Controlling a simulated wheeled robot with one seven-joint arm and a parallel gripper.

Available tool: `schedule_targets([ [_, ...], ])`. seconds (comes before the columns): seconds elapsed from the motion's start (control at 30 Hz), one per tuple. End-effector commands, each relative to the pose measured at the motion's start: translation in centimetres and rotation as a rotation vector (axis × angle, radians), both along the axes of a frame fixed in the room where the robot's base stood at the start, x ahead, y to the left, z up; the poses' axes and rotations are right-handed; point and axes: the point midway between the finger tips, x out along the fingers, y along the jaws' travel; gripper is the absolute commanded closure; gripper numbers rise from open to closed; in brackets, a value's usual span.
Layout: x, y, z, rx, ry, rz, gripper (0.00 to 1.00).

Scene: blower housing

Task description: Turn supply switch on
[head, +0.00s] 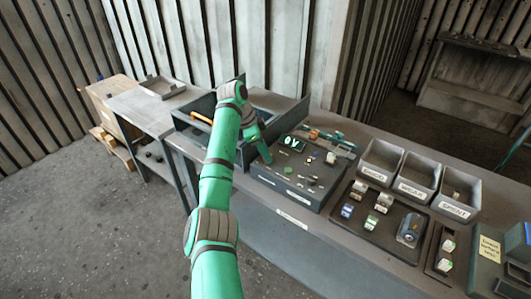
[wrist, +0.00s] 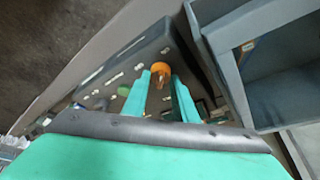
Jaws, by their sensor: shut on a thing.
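A dark grey control panel box (head: 285,189) stands on the bench, with a small green-lit display (head: 292,143) and several small pale controls and labels on its top. My gripper (head: 265,158) is down at the panel's left part. In the wrist view my gripper's two teal fingers (wrist: 162,92) stand on either side of a small orange knob-like piece (wrist: 160,70) and are shut on it. The panel face (wrist: 105,80) spreads left of the fingers. I cannot read which control is the supply switch, and my arm hides part of the panel's left side.
A grey open-topped box (head: 290,104) stands behind and left of the panel; its wall is close on the right in the wrist view (wrist: 222,75). Grey bins (head: 418,176) and a dark tray of parts (head: 379,237) lie to the right. The floor at left (head: 90,220) is clear.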

Motion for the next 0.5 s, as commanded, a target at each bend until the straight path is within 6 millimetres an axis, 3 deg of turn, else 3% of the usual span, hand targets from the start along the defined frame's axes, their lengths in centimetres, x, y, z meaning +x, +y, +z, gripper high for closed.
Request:
schedule_targets([
  [0.5,0.03,-0.05,0.07,-0.001,0.0,-0.04,0.97],
])
